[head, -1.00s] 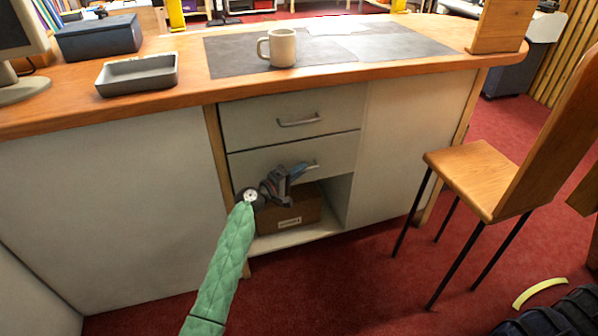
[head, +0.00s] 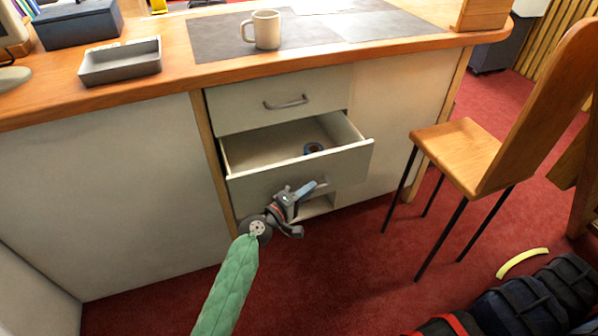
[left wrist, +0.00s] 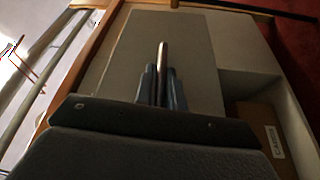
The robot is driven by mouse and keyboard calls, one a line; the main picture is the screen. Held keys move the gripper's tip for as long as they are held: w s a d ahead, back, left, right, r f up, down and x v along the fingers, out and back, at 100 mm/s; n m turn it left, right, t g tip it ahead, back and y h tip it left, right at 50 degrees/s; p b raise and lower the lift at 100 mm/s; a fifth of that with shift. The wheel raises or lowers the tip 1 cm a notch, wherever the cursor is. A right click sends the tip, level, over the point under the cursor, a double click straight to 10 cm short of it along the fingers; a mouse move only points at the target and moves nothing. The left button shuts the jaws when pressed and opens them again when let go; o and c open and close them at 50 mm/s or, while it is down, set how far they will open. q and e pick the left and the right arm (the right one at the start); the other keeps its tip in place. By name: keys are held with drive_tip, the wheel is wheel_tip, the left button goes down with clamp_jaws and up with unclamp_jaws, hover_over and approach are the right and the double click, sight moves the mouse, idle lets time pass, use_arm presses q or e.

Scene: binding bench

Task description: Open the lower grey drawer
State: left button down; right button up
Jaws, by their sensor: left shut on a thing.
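The lower grey drawer (head: 265,178) stands well out from the bench in the head view, its inside showing. In the left wrist view the fingers (left wrist: 162,88) close around the narrow handle bar (left wrist: 163,58) against the drawer front (left wrist: 195,50). The upper drawer (head: 240,108) is shut, with its own handle (head: 287,102). My right gripper is not in view.
A mug (head: 267,30), a grey tray (head: 120,70) and a dark blue box (head: 78,24) stand on the bench top. A wooden chair (head: 460,150) stands to the right. A cardboard box (left wrist: 255,125) sits in the open space below the drawer. Red carpet (head: 345,260) is clear in front.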

use_arm(q)
drive_tip(key=s+d, duration=0.2)
drive_tip(key=s, duration=0.4)
drive_tip(key=shift+s+p, duration=0.3)
drive_tip(key=shift+s, duration=0.05)
drive_tip(key=c, duration=1.5)
unclamp_jaws()
drive_tip(key=b+v, duration=0.1)
drive_tip(key=v, duration=0.6)
drive_tip(key=shift+s+a, duration=0.25)
